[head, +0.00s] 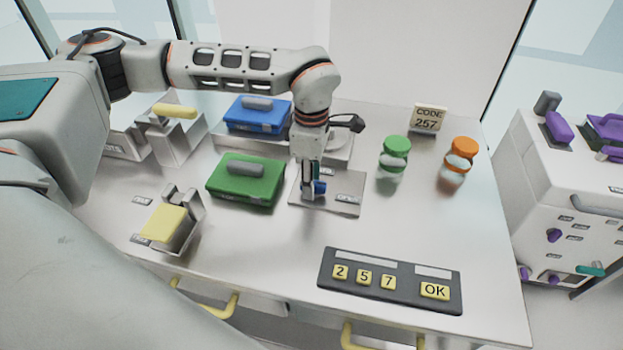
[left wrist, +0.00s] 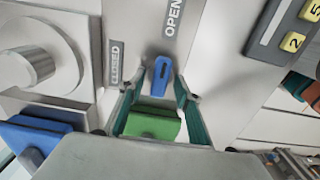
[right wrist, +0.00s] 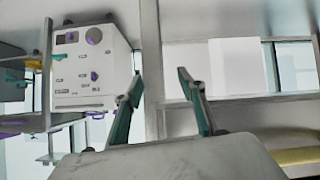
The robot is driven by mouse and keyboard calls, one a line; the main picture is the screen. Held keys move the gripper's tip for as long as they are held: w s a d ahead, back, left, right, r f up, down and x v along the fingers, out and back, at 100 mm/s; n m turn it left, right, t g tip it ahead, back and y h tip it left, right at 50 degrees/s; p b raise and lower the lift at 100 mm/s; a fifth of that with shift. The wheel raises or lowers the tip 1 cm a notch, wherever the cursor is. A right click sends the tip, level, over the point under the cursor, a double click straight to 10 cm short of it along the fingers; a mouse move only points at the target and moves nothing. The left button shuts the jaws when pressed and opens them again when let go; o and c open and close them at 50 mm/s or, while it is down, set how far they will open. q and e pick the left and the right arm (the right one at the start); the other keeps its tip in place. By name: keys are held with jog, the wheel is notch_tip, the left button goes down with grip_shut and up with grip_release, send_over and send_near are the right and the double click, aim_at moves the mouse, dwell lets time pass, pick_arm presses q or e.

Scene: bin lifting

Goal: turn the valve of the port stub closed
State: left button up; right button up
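The valve's blue handle (left wrist: 158,74) stands on a metal plate (head: 345,185) with an OPEN label (left wrist: 173,18) and a CLOSED label (left wrist: 115,62). In the left wrist view the handle's long axis runs up and down the picture, its upper end toward the OPEN label. A bit of the blue handle (head: 320,187) shows in the head view beside my fingers. My left gripper (head: 311,190) points down over the plate. Its fingers are apart, one on each side of the handle; contact cannot be told. My right gripper (right wrist: 160,78) is open and empty, away from the plate.
A green case (head: 240,190) lies just left of the plate and a blue case (head: 255,122) behind it. Green-lidded (head: 395,150) and orange-lidded (head: 461,153) jars stand to the right. A keypad (head: 392,258) lies at the front. The counter between is clear.

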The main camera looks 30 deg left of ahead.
pick_arm(q)
grip_shut()
jog(key=shift+n, duration=0.5)
jog(key=n, duration=0.3)
jog(key=shift+n, duration=0.4)
jog(key=n, duration=0.4)
jog(key=shift+n, duration=0.3)
jog(key=n, duration=0.4)
jog(key=shift+n, duration=2.5)
